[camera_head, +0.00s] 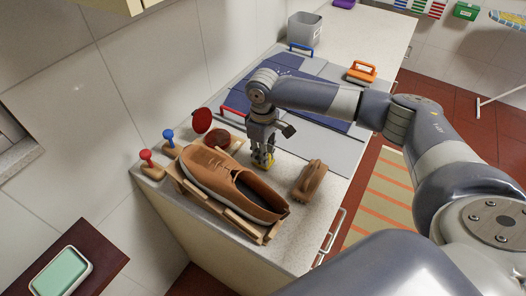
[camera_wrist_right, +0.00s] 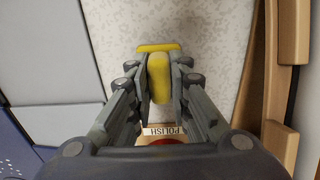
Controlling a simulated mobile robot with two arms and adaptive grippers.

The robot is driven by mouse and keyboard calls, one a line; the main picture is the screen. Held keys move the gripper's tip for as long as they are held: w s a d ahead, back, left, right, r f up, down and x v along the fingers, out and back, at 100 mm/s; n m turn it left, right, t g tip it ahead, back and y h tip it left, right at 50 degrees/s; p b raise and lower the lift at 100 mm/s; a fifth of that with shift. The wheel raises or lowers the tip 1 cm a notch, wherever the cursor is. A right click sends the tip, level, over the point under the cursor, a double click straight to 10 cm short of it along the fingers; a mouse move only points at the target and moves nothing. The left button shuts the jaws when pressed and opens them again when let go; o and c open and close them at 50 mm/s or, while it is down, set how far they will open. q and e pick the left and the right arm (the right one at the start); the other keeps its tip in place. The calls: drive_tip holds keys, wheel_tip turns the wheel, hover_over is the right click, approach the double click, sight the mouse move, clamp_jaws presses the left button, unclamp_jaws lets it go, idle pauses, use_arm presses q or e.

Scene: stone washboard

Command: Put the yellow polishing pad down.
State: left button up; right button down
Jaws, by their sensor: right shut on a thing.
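The yellow polishing pad (camera_wrist_right: 158,76) is between the fingers of my right gripper (camera_wrist_right: 160,88), seen from above in the right wrist view. The gripper is shut on its narrow upright part, and a wider yellow bar shows at its far end. In the head view my right gripper (camera_head: 262,158) points down at the speckled counter (camera_head: 288,160), just behind the brown shoe. Only a little of the pad (camera_head: 268,161) shows there. The pad is low over the counter; I cannot tell whether it touches. My left gripper is not in view.
A brown leather shoe (camera_head: 225,178) sits on a wooden rack (camera_head: 268,234). A wooden brush (camera_head: 310,181) lies to the right. A polish tin (camera_head: 217,138), its label (camera_wrist_right: 162,131) readable from the wrist, is close by. Bare counter lies between gripper and brush.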

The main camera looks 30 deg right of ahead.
drive_tip(key=shift+f, duration=0.15)
drive_tip(key=c, duration=1.5)
unclamp_jaws()
drive_tip(key=shift+r, duration=0.45)
wheel_tip(320, 180, up, 11)
drive_tip(key=b, duration=0.2)
drive_tip(key=shift+r+b, duration=0.2)
drive_tip(key=shift+b, duration=0.1)
